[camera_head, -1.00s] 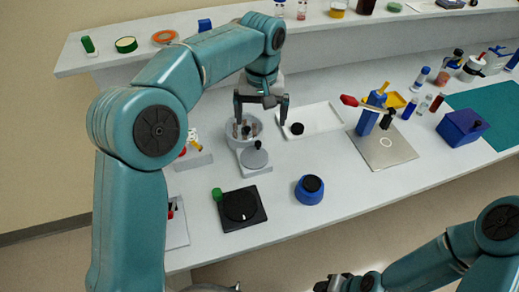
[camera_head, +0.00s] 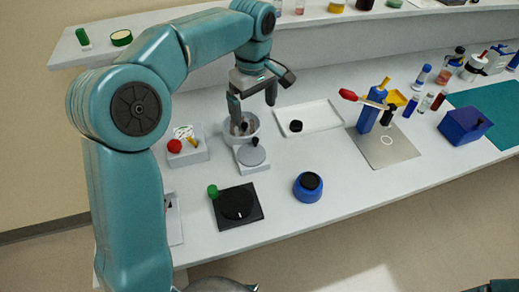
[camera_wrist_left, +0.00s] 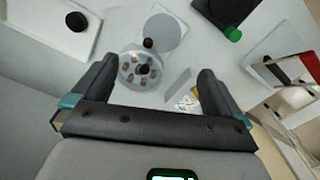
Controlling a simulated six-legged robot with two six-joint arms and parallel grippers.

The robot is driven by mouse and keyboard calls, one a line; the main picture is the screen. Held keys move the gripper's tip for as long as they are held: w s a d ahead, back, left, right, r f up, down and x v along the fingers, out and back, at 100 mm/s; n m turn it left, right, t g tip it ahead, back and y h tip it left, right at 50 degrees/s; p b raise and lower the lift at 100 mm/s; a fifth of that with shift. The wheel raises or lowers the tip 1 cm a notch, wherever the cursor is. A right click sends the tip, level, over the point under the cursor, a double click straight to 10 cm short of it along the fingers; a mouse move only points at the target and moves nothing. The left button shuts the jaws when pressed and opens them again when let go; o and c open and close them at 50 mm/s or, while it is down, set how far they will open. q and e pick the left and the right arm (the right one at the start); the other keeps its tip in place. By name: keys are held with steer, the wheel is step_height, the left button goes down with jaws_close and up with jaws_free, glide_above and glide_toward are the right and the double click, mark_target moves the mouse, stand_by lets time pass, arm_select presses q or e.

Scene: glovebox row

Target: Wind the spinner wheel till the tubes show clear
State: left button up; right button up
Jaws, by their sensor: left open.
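The spinner is a light grey device with a round bowl (camera_head: 256,123) at the back and a flat grey wheel (camera_head: 251,155) in front. A small black knob (camera_head: 255,142) stands on the wheel's rim, on the bowl side. In the left wrist view the bowl (camera_wrist_left: 127,76) holds several brownish tubes (camera_wrist_left: 143,69), and the wheel (camera_wrist_left: 166,32) with its knob (camera_wrist_left: 149,43) lies beyond it. My left gripper (camera_head: 253,106) is open and empty above the bowl, its near finger covering part of it.
A white tray (camera_head: 322,113) with a black knob lies right of the spinner. A block with a red ball (camera_head: 174,146) stands left. A black dial plate (camera_head: 222,211) and a blue round pot (camera_head: 308,195) stand in front. A blue stand (camera_head: 367,119) is farther right.

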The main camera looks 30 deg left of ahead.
mark_target(251, 153)
arm_select(q)
steer(key=f, duration=1.1)
steer(key=a+f, duration=0.1)
steer(key=f, duration=0.4)
steer(key=shift+s+f, duration=0.15)
steer(key=shift+f, duration=0.15)
steer(key=shift+c, duration=0.3)
steer(key=c, duration=0.7)
